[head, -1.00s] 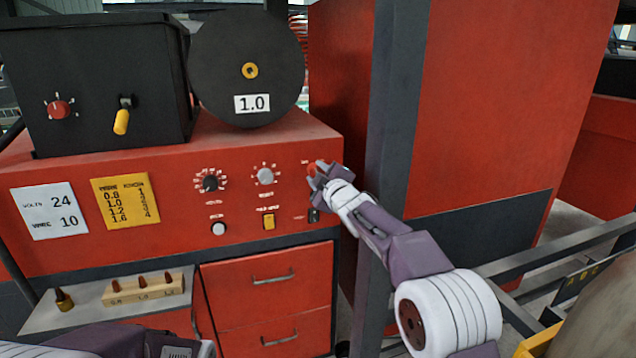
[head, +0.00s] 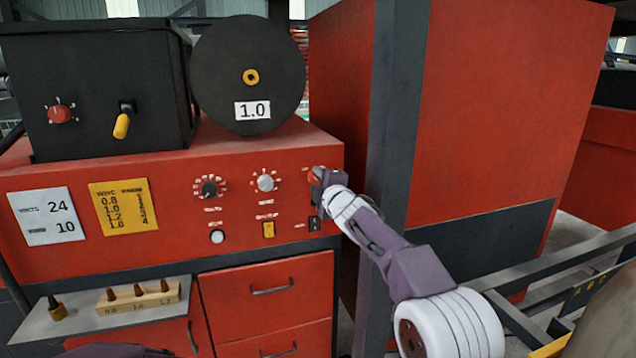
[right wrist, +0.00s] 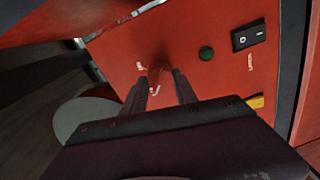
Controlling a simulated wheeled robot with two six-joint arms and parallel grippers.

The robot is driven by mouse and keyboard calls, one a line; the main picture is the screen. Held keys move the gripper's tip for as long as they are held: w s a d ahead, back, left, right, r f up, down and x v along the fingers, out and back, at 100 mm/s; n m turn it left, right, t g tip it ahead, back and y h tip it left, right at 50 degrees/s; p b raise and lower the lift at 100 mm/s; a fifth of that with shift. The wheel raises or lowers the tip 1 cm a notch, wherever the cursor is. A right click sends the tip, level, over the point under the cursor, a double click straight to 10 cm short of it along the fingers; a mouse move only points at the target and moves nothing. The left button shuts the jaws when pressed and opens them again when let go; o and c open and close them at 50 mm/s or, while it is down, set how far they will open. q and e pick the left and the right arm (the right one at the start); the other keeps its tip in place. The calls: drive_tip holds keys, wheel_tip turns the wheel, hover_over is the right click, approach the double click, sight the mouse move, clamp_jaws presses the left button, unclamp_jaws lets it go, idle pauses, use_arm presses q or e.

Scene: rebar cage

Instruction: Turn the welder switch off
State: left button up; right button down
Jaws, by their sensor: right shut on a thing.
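The red welder (head: 130,185) has a control panel on its front. At the panel's upper right corner is a red knob (head: 311,174), mostly hidden by my right gripper (head: 318,180). In the right wrist view the two fingers of this gripper (right wrist: 163,82) reach the panel and are shut on the red knob (right wrist: 158,68). A black rocker switch (head: 314,223) sits below it on the panel; it also shows in the right wrist view (right wrist: 248,35), with a dark green round part (right wrist: 207,53) nearby. My left gripper is out of view.
Two dials, a white button (head: 217,237) and a yellow switch (head: 268,229) sit left of the gripper. A black box (head: 95,90) and a wire spool (head: 220,75) stand on top. A grey post (head: 395,120) rises close beside my right arm.

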drive_tip(key=shift+r, duration=0.15)
drive_tip(key=c, duration=1)
unclamp_jaws()
drive_tip(key=shift+o, duration=0.2)
drive_tip(key=shift+w, duration=0.15)
drive_tip(key=shift+s+d+f+b, duration=0.15)
drive_tip(key=shift+s+f+b, duration=0.1)
drive_tip(key=shift+s+b, duration=0.2)
drive_tip(key=b+v, duration=0.3)
drive_tip(key=v, duration=0.5)
drive_tip(key=shift+r, duration=0.15)
